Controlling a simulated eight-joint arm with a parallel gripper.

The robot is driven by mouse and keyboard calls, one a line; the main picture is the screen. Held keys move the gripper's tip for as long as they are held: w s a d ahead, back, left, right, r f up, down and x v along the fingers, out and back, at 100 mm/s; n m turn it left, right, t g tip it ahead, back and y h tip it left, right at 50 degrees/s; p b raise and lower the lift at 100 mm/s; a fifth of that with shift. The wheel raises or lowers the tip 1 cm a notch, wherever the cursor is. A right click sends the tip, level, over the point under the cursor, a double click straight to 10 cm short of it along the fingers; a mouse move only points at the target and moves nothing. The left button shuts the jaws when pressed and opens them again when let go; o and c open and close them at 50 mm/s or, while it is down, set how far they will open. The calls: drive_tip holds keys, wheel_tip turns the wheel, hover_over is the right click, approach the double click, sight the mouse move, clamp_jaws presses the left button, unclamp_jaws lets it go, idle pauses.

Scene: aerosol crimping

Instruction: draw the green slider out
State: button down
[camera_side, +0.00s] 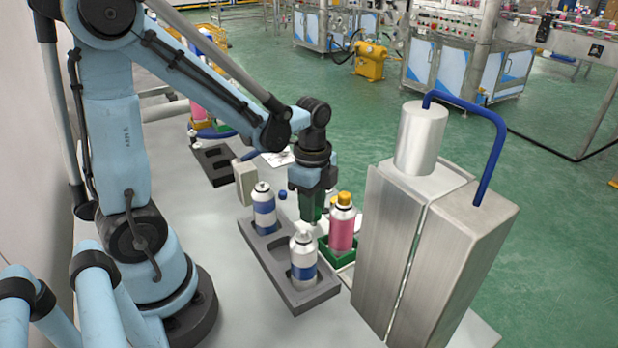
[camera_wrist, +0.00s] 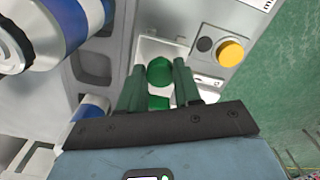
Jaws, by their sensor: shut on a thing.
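My gripper (camera_side: 314,219) points down behind the grey can rack in the side view, just left of the pink can. In the wrist view its two dark green fingers (camera_wrist: 159,72) stand on either side of a round green knob (camera_wrist: 159,71), which I take as the green slider's handle, and they are shut on it. A second green patch shows nearer the palm. In the side view a green tray-like piece (camera_side: 346,261) lies around the foot of the pink can (camera_side: 342,229); how it joins the knob is hidden.
The grey rack (camera_side: 318,295) holds two white-and-blue cans (camera_side: 263,208), (camera_side: 303,258), close to my gripper. A tall metal crimping machine (camera_side: 455,255) stands at right. A dark empty rack (camera_side: 215,165) lies farther back. A yellow round part (camera_wrist: 230,53) shows at right in the wrist view.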

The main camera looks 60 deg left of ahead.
drive_tip(key=shift+a, duration=0.35)
drive_tip(key=c, duration=1.1)
unclamp_jaws()
drive_tip(key=o, duration=0.3)
drive_tip(key=shift+d, duration=0.1)
drive_tip(key=shift+r, duration=6.05)
drive_tip(key=shift+f, duration=0.15)
drive_tip(key=shift+f, duration=5.9)
